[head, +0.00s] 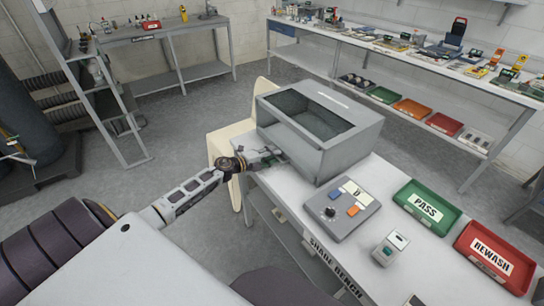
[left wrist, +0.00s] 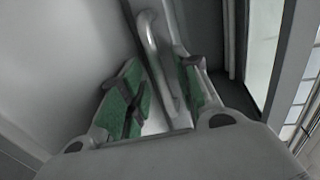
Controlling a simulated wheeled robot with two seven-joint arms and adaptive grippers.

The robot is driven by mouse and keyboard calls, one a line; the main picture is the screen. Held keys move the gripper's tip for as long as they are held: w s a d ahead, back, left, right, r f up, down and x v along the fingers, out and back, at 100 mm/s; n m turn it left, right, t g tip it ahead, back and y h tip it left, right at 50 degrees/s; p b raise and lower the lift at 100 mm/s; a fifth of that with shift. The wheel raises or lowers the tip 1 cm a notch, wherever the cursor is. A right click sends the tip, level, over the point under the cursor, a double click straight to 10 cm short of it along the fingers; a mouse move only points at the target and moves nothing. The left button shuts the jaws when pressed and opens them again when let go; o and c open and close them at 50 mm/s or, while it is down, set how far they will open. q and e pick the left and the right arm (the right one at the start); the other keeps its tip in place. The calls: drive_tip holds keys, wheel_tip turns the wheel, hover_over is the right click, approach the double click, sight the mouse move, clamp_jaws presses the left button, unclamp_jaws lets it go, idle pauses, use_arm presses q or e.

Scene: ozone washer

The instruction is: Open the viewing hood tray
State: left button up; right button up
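The viewing hood (head: 350,138) is a grey box with a dark window in its sloped top, standing on the shade bench. My left gripper (head: 272,156) is at the lower part of the hood's left side. In the left wrist view, a pale upright bar handle (left wrist: 160,62) stands between the two green-padded fingers of my left gripper (left wrist: 160,82). The fingers are apart, with a gap showing beside the handle, so I see no firm grip. The tray itself is hard to make out; the arm and gripper partly hide that side. My right gripper is out of view.
On the bench are a control panel (head: 342,210), a small grey device (head: 390,249), a green PASS tray (head: 428,207) and a red REWASH tray (head: 496,257). A cream chair (head: 232,143) stands close beside the hood, near my left arm. Open floor lies behind.

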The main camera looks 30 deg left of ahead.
use_arm(q)
drive_tip(key=shift+c, duration=0.5)
clamp_jaws()
